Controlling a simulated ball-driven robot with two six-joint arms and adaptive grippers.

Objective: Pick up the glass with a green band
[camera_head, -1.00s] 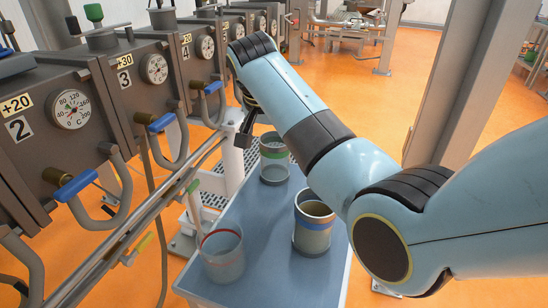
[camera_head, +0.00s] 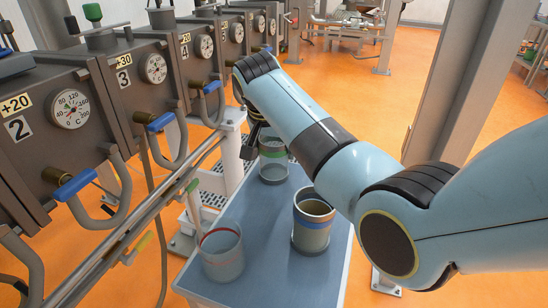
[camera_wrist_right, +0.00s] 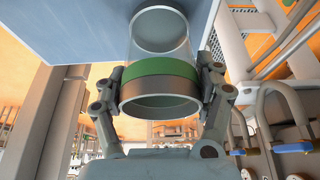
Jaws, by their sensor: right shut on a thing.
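The glass with a green band (camera_head: 272,168) stands at the far end of the blue-grey table in the head view. It also shows in the right wrist view (camera_wrist_right: 160,64), with its green band between my fingers. My right gripper (camera_head: 257,137) reaches down to its rim, partly hidden behind my arm. In the wrist view my right gripper (camera_wrist_right: 165,84) is shut on the glass, one finger on each side near the band. I cannot tell whether the glass is clear of the table. My left gripper is not in view.
A glass with a blue band (camera_head: 313,232) and a glass with a red band (camera_head: 222,262) stand nearer on the table (camera_head: 262,284). Machine units with gauges (camera_head: 72,108), hoses and a rail line the left side. A grey post (camera_head: 452,80) stands at right.

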